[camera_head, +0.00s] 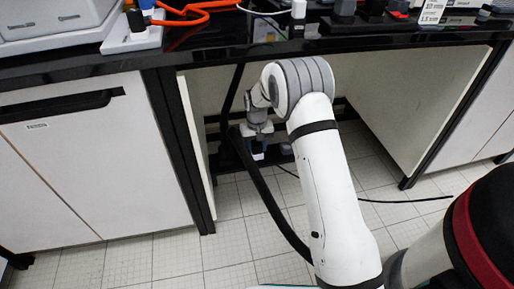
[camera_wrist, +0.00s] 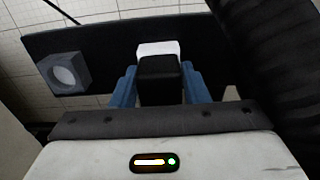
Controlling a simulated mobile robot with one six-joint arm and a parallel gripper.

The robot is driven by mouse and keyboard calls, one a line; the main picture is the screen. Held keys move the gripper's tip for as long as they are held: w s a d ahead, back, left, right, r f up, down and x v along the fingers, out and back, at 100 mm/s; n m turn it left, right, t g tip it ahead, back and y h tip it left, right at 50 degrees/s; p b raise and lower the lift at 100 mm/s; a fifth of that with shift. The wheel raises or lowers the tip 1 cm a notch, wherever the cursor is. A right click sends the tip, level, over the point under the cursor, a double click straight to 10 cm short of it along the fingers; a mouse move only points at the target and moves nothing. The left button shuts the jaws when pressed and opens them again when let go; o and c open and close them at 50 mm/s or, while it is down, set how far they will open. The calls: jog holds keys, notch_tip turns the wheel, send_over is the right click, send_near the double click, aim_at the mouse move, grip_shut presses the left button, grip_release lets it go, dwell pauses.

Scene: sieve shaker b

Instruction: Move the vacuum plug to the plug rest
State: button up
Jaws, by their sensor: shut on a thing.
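My gripper (camera_wrist: 158,84) reaches down under the bench, with its blue fingers on both sides of a black block, which looks like the vacuum plug (camera_wrist: 160,70). It is shut on this plug. A white piece (camera_wrist: 158,47) shows just beyond the plug; I cannot tell whether it is part of the plug or a separate rest. A grey block with a round pale face (camera_wrist: 65,74) stands apart to the left on a black board (camera_wrist: 108,52). In the head view my gripper (camera_head: 258,146) is small and partly hidden, with a white spot below it.
The black benchtop (camera_head: 350,44) is above my arm, with white cabinets (camera_head: 90,160) to the left and a side panel (camera_head: 430,95) to the right. A thick black hose (camera_wrist: 265,60) runs close to my gripper. A thin black cable lies on the tiled floor (camera_head: 240,240).

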jog(key=shift+c, duration=1.4)
jog(key=o, duration=1.5)
jog(key=shift+c, duration=0.2)
jog(key=shift+f, duration=0.1)
